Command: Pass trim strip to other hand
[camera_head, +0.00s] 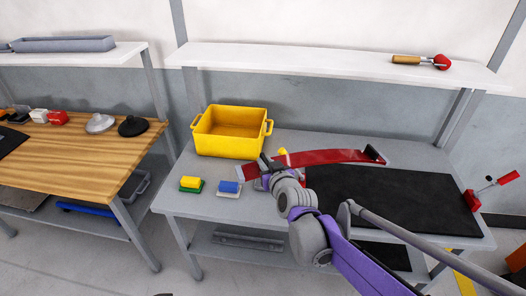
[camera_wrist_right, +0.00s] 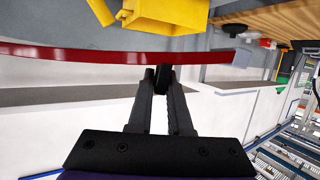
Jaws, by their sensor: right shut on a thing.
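The trim strip (camera_head: 325,156) is a long, slightly curved red band with a pale end on the left. My right gripper (camera_head: 266,170) is shut on it close to that pale end, above the grey table. The right wrist view shows both dark fingers (camera_wrist_right: 163,78) meeting at the strip (camera_wrist_right: 100,57), which runs far out to the left; the pale end is a short way to the right. In the head view the strip's other end is by a small black piece (camera_head: 375,153). My left gripper is not in view.
A yellow bin (camera_head: 232,134) stands behind the strip's pale end. Yellow-green (camera_head: 190,184) and blue-white (camera_head: 229,188) blocks lie in front of the bin. A black mat (camera_head: 390,197) covers the table's right part. A red clamp (camera_head: 472,200) is at the right edge. A shelf (camera_head: 330,66) hangs above.

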